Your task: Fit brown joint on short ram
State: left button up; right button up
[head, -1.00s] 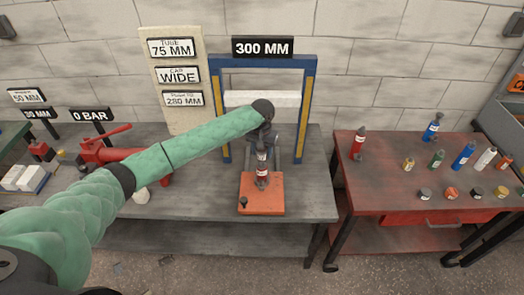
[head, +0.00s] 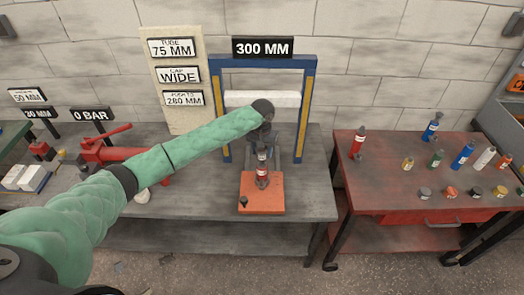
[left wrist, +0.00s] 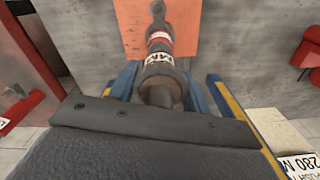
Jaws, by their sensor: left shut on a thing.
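A ram (head: 262,168) with a red and white body and a dark grey top stands upright over the orange base plate (head: 262,200) under the blue press frame. My left gripper (head: 265,143) is at its top, shut on it. The left wrist view looks down along the ram (left wrist: 160,50), with its label showing and its grey end close to the dark gripper plate (left wrist: 150,122). The fingers hide part of the ram's top. I cannot pick out a brown joint for certain; an orange-brown round piece (head: 452,193) lies on the red table. My right gripper is not in view.
The red table (head: 385,185) holds a red ram (head: 357,142), several coloured cylinders and round pieces. A red pump (head: 100,150) stands left on the grey bench, whose right front (head: 308,205) is clear.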

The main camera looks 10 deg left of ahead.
aim_at(262, 157)
pick_arm(q)
jog(key=shift+f, duration=0.85)
jog(key=shift+f, duration=1.05)
jog(key=o, duration=1.3)
